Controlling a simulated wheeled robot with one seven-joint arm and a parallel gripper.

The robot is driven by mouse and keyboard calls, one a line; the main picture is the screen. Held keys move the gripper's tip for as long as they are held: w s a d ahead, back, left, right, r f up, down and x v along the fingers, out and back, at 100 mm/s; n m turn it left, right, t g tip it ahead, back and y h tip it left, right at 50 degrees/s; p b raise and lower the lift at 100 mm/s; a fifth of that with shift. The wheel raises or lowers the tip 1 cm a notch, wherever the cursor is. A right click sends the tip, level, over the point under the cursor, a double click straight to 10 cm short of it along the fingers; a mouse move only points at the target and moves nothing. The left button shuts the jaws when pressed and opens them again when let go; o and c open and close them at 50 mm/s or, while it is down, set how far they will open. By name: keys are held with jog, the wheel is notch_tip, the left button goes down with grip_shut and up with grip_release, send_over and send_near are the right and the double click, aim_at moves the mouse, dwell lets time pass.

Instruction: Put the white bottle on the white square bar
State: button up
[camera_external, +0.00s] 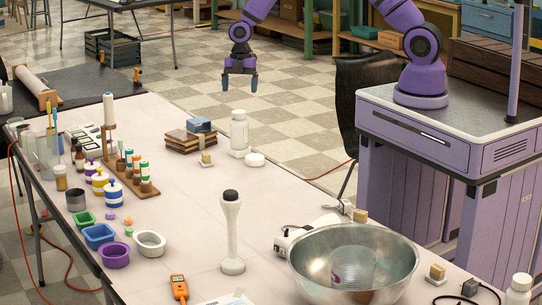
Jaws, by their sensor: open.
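A white bottle (239,131) with a white cap stands upright near the far edge of the table. A pale piece shows at its foot; I cannot tell whether it is part of the bottle or a separate bar. A small white rounded piece (255,160) lies just right of the bottle's foot; I cannot tell if it is square. Another white bottle (518,291) is partly cut off at the bottom right corner. My gripper (240,84) is open and empty, pointing down, and appears above the first bottle in the picture; its depth is hard to tell.
Stacked books (191,141) and a small tan block (207,158) stand left of the bottle. A tall white stand (231,235) and a large metal bowl (352,262) are nearer. Paint jars, bowls and a wooden rack (140,185) crowd the left. The table's middle is fairly clear.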

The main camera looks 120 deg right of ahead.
jog(key=s+a+r+m+t+h, duration=0.1)
jog(key=s+a+r+m+h, duration=0.2)
jog(key=a+r, duration=2.05)
jog(key=s+a+r+m+t, duration=0.1)
jog(key=s+a+r+m, duration=0.2)
jog(key=s+a+r, duration=0.65)
jog(key=s+a+m+t+y, duration=0.1)
jog(key=s+a, duration=0.1)
jog(key=s, duration=0.4)
jog(key=s+a+r+m+t, duration=0.1)
jog(key=s+a+m, duration=0.1)
jog(key=s, duration=0.5)
jog(key=shift+a+y, duration=0.4)
jog(key=shift+a, duration=0.45)
